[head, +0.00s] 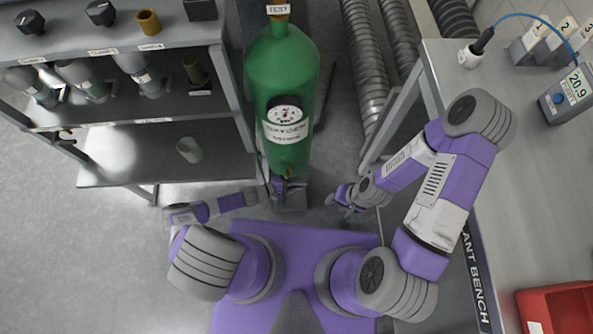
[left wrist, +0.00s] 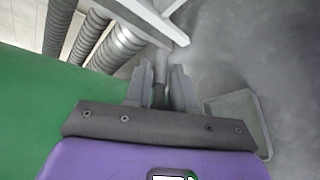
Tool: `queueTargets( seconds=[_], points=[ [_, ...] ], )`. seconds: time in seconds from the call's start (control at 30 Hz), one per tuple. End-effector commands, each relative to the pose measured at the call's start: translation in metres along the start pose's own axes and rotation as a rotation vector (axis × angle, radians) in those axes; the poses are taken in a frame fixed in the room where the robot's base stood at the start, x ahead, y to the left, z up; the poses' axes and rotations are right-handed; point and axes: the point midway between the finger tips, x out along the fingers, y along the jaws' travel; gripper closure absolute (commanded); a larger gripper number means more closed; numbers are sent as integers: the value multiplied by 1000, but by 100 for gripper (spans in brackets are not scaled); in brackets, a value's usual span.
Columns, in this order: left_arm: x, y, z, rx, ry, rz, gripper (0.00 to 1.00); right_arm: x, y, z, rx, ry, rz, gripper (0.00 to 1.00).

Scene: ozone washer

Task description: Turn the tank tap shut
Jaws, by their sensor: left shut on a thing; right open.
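The green tank (head: 284,70) stands upright at the centre of the head view, with a round gauge (head: 286,112) and a white label on its front. A small brassy fitting (head: 290,172) shows low on its front. My left gripper (head: 282,186) is at this spot, partly covering the tap. In the left wrist view my left gripper (left wrist: 160,84) is shut on a slim dark piece (left wrist: 159,93), apparently the tap's handle, beside the green tank wall (left wrist: 35,115). How far the tap is turned cannot be told. My right gripper (head: 345,200) is open and empty, right of the tank's foot.
A grey shelf rack (head: 160,160) with bottles and knobs stands left of the tank. Ribbed hoses (head: 365,70) run behind, to the right. Open floor lies at lower left.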

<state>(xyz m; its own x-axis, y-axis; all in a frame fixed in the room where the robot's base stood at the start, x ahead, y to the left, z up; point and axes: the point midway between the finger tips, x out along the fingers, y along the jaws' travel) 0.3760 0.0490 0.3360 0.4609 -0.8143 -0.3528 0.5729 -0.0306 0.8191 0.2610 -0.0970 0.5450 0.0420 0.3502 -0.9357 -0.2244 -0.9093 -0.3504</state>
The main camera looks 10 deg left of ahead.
Motion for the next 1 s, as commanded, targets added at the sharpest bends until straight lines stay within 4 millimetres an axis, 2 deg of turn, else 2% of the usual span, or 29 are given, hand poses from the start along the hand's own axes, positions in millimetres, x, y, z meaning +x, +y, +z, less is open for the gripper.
queueTargets(
  seconds=[0.03, 0.47, 0.97, 1.0],
  points=[
    [0, -6, -3, -10, -4, 4, 100, 1, 0, 1, 0, -1, 0, 57],
    [-3, -1, -2, -51, -77, 113, 100, 0, 0, 0, 0, 0, 0, 57],
    [-6, 0, -6, -53, -75, 126, 100, 0, 0, 0, 0, 0, 0, 57],
    [-6, 0, -6, -52, -75, 126, 75, 0, 0, 0, 0, 0, 0, 57]
  ],
)
